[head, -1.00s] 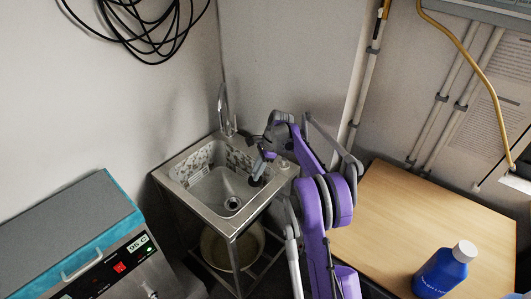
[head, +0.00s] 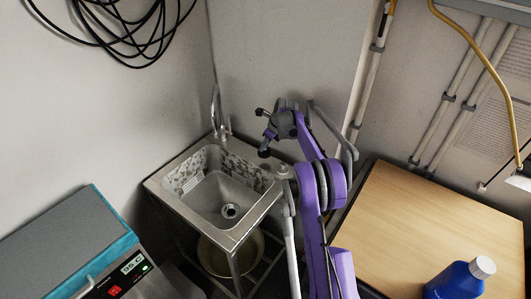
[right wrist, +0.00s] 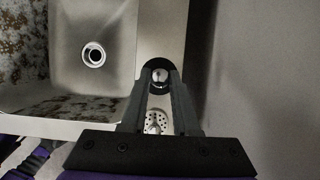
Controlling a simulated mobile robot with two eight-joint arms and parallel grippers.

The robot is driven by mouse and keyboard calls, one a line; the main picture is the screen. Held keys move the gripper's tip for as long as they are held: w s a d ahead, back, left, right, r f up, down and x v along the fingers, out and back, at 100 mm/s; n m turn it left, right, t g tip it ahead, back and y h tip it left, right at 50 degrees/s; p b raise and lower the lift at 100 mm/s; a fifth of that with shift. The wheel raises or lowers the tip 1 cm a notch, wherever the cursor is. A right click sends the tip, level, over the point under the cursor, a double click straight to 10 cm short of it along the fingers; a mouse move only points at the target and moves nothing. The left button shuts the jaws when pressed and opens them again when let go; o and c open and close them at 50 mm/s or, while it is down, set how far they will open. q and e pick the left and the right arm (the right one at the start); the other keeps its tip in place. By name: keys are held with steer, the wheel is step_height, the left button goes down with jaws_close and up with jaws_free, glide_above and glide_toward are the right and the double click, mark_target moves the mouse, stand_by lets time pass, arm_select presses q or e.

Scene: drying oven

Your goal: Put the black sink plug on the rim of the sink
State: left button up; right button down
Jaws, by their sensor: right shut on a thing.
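The metal sink (head: 168,193) stands in the corner, with its basin open and a drain (head: 230,210) at the bottom. My right gripper (head: 264,150) is over the sink's right rear rim. It is shut on the black sink plug (head: 264,154), a small dark disc below the fingertips. In the right wrist view, the black plug (right wrist: 157,65) shows between the fingertips with a shiny centre, over the flat rim (right wrist: 160,25) beside the basin. I cannot tell whether the plug touches the rim. My left gripper is not in view.
A tap (head: 216,110) stands at the sink's back corner. A perforated metal piece (right wrist: 155,122) lies on the rim between my fingers. The wall is close behind the sink. A wooden table (head: 400,220) with a blue bottle (head: 455,281) is at right; an oven (head: 70,240) is at left.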

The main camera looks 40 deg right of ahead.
mark_target(267, 149)
steer(key=shift+f, duration=1.85)
steer(key=shift+f, duration=0.1)
steer(key=shift+f, duration=0.15)
steer(key=c, duration=0.7)
jaws_free()
steer(key=shift+o, duration=0.2)
